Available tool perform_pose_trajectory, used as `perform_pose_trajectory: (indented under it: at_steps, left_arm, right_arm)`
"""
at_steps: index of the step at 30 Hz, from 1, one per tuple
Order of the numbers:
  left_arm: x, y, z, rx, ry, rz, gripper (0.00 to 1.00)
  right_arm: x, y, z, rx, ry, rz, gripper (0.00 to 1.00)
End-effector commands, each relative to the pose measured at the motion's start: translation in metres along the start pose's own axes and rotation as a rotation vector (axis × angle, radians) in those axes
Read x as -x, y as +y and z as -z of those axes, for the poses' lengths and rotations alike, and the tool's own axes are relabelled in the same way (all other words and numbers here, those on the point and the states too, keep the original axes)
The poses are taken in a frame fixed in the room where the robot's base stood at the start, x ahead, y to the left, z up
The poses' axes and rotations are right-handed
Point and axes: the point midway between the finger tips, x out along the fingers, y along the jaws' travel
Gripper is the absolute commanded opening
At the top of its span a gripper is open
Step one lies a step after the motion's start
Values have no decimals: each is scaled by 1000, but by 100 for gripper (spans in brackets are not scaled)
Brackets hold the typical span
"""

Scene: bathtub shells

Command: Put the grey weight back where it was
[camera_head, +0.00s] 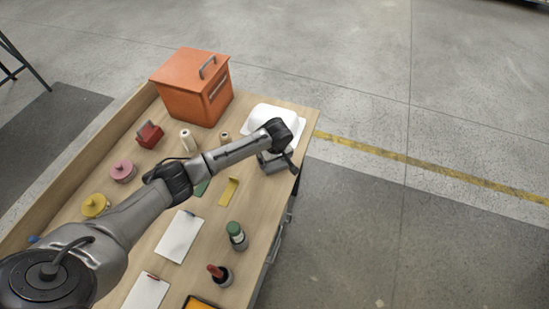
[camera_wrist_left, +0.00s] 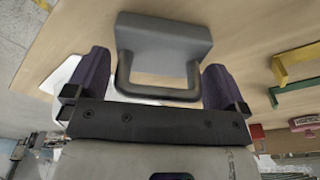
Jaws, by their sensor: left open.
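The grey weight (camera_wrist_left: 162,45) is a grey block with a dark loop handle. In the left wrist view it is on the wooden table top, its handle pointing toward my left gripper (camera_wrist_left: 157,78). The gripper is open, with one purple-grey finger on each side of the handle and visible gaps between. In the head view the weight (camera_head: 270,162) is near the table's right edge, beside my left gripper (camera_head: 290,163), which partly overlaps it. My right gripper is not in view.
A white tub-like shell (camera_head: 262,117) stands just behind the gripper. An orange lidded box (camera_head: 190,95) is at the back. A red weight (camera_head: 149,134), pink pot (camera_head: 123,172), yellow pot (camera_head: 95,206), yellow bracket (camera_head: 229,191) and green-topped bottle (camera_head: 237,235) stand about the table.

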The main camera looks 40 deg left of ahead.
Motion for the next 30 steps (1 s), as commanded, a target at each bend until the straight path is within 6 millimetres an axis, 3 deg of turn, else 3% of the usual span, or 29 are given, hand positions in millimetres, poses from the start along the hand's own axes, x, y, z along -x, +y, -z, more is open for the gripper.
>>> perform_pose_trajectory:
  at_steps: [5, 21, 30]
  left_arm:
    - [14, 1, 1, 0, 0, -1, 100]
    - [105, 1, 0, 0, -1, -2, 100]
    - [122, 0, 0, 0, -1, 0, 100]
  right_arm:
    - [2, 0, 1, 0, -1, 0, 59]
    - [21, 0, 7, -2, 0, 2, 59]
    - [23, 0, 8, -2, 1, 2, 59]
